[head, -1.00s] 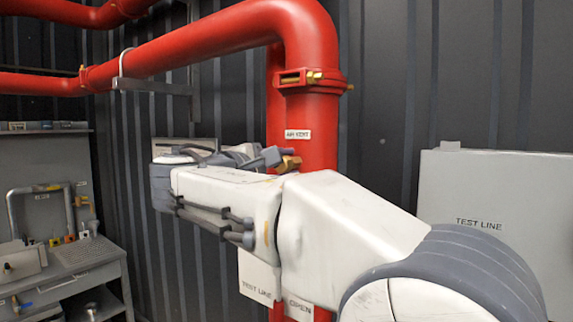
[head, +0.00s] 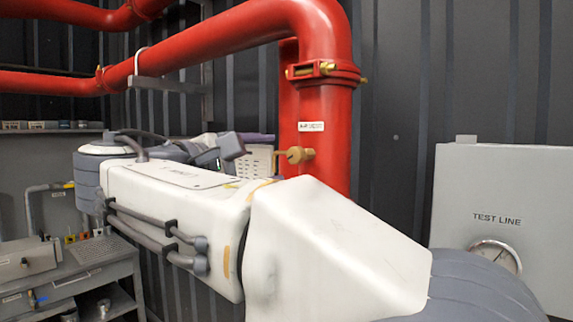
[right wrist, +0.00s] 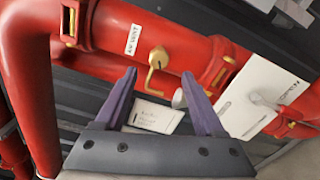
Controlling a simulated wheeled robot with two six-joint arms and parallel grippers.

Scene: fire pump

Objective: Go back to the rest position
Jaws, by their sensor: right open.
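My right arm crosses the head view in front of the red pipe, its white and grey links filling the lower middle. My right gripper (right wrist: 160,72) shows in the right wrist view with two purple fingers apart and nothing between them. In the head view it is mostly hidden behind my wrist. The brass air vent fitting (head: 297,155) sits on the vertical red pipe (head: 322,120), just right of the gripper. In the right wrist view the brass fitting (right wrist: 158,58) lies beyond the fingertips, apparently not held. My left gripper is not in view.
A grey workbench (head: 70,282) with tools is at lower left. Red pipes run overhead. A white card (right wrist: 155,117) shows behind the fingers in the right wrist view.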

